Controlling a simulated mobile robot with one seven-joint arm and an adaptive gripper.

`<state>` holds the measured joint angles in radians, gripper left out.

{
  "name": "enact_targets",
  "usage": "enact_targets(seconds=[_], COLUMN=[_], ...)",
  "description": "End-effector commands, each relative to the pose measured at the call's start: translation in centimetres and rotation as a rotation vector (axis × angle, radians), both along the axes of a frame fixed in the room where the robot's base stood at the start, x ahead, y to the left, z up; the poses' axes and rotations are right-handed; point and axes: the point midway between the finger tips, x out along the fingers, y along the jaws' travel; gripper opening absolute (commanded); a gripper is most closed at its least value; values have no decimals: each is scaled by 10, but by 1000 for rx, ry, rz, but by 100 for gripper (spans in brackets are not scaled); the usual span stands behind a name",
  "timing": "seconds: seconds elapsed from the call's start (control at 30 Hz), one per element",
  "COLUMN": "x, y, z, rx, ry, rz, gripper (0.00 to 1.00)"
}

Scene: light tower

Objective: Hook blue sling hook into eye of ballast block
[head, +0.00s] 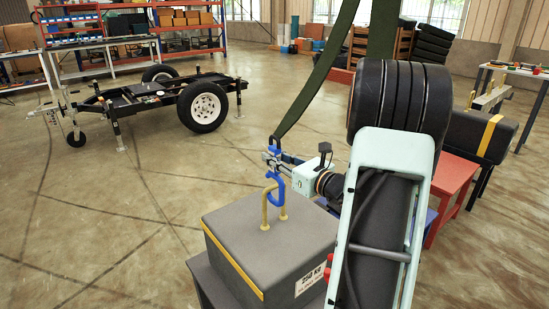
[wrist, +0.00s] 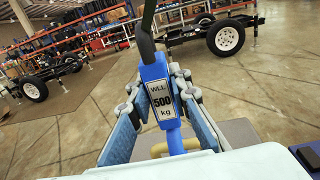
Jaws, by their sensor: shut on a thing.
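My gripper (head: 276,160) is shut on the blue sling hook (head: 273,192), just above the ballast block (head: 275,240). The hook hangs upright, and its curved lower part overlaps the yellow eye (head: 283,203) on the block's top. I cannot tell whether its tip passes through the eye. In the wrist view the blue hook body (wrist: 158,88), with a "WLL 500 kg" label, stands between my two fingers (wrist: 160,105). Part of the eye (wrist: 186,146) shows below it; the hook's lower end is hidden. A dark green sling (head: 325,75) runs up from the hook.
The block is dark grey with a yellow edge stripe and sits on a dark stand (head: 212,287). A red table (head: 455,185) and a black case (head: 480,133) stand to the right. A wheeled trailer (head: 165,100) stands behind left. The floor at left is clear.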

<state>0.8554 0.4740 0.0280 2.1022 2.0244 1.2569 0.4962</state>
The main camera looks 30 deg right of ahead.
Motion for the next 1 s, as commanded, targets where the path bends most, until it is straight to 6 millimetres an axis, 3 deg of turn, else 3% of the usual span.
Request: enact_targets(seconds=[0.87,0.9,1.0], x=[0,0,0], y=[0,0,0], z=[-12,-12,-13], rx=[-2,-2,-1], ry=[-6,-7,-5], rz=[1,1,1], gripper=[0,21,32])
